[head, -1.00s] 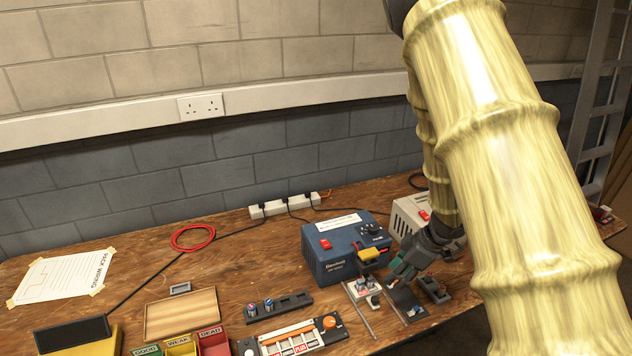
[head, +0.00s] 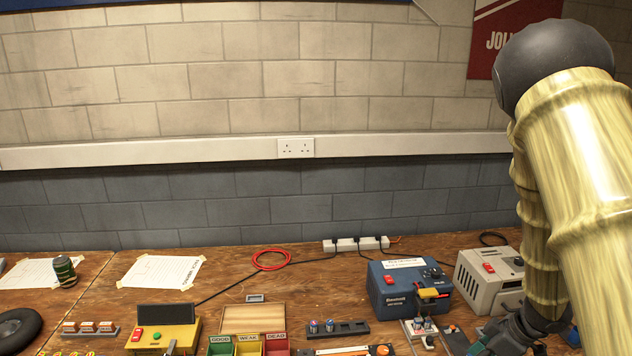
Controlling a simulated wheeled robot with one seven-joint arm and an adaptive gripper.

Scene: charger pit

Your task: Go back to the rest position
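My gripper (head: 484,347) is low at the bottom right of the head view, over the bench in front of the grey charger box. Its fingertips are at the picture's lower edge and partly cut off, so I cannot tell whether they are open or hold anything. My pale yellow arm comes down to it along the right side.
On the wooden bench (head: 226,258) stand a blue power unit (head: 391,290), a grey box (head: 480,281), a yellow tester (head: 175,337), colored bins (head: 250,346) and a dark battery holder (head: 352,328). A white power strip (head: 356,244) lies along the wall.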

